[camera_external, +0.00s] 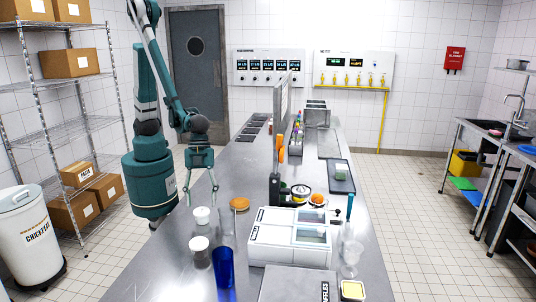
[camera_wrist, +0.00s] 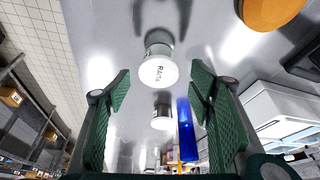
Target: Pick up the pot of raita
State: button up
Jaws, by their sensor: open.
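The pot of raita is a small white pot with a lid marked "RAITA" (camera_wrist: 158,71); it stands upright on the steel counter. In the external view it appears to be the farther of two white pots (camera_external: 202,215). My gripper (camera_external: 201,190) is open and empty above it, pointing down. In the wrist view the pot shows between the two green fingers of my gripper (camera_wrist: 160,80), nearer the fingertips and apart from both.
An orange dish (camera_external: 240,203) lies to the right. A white machine (camera_external: 290,237) stands farther right. The counter's left edge is close by.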

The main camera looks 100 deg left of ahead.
aim_at(201, 210)
jog(key=shift+x, duration=2.45)
jog(key=shift+s+d, duration=0.1)
jog(key=shift+d, duration=0.05)
jog(key=shift+c, duration=0.3)
jog(key=c, duration=0.8)
